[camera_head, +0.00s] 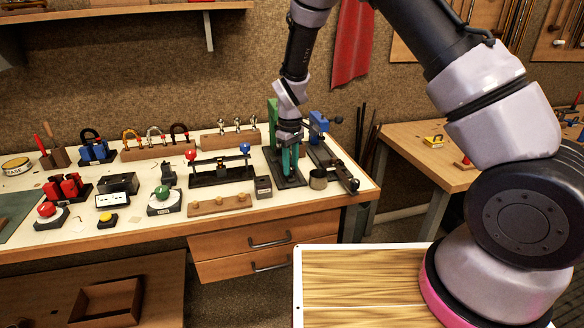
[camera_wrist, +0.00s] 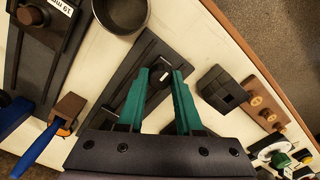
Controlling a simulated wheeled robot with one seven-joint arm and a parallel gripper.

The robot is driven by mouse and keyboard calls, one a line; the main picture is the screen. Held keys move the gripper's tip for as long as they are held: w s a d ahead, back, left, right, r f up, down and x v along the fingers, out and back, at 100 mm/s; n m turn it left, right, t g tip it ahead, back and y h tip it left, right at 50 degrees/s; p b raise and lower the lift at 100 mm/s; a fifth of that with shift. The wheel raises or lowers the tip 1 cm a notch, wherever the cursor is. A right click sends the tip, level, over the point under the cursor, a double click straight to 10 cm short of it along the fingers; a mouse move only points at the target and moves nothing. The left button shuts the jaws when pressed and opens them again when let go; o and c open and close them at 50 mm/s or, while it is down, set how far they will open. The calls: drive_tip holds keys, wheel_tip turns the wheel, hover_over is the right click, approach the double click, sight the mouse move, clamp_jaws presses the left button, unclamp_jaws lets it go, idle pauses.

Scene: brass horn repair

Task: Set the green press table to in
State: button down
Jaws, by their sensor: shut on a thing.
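The green press (camera_head: 272,112) stands at the right end of the workbench, its lower part largely hidden by my arm. Its dark base plate (camera_head: 291,184) reaches toward the bench front; in the wrist view the dark plate (camera_wrist: 128,92) carries a lengthwise slot. My gripper (camera_head: 290,174) points down over this plate. In the wrist view its teal fingers (camera_wrist: 161,76) are closed on a small dark knob (camera_wrist: 158,84) at the slot. How far in or out the table sits cannot be read clearly.
A metal cup (camera_head: 318,179) stands right of the plate, and a small dark block (camera_head: 263,187) left of it. A blue press (camera_head: 318,125) is close on the right. A wooden strip with studs (camera_head: 219,205) lies front left. Several tools fill the bench farther left.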

drive_tip(key=shift+w+r, duration=0.1)
drive_tip(key=shift+w, duration=0.15)
drive_tip(key=c, duration=0.6)
unclamp_jaws()
drive_tip(key=shift+a, duration=0.1)
wheel_tip(320, 180, up, 11)
drive_tip(key=shift+f, duration=0.15)
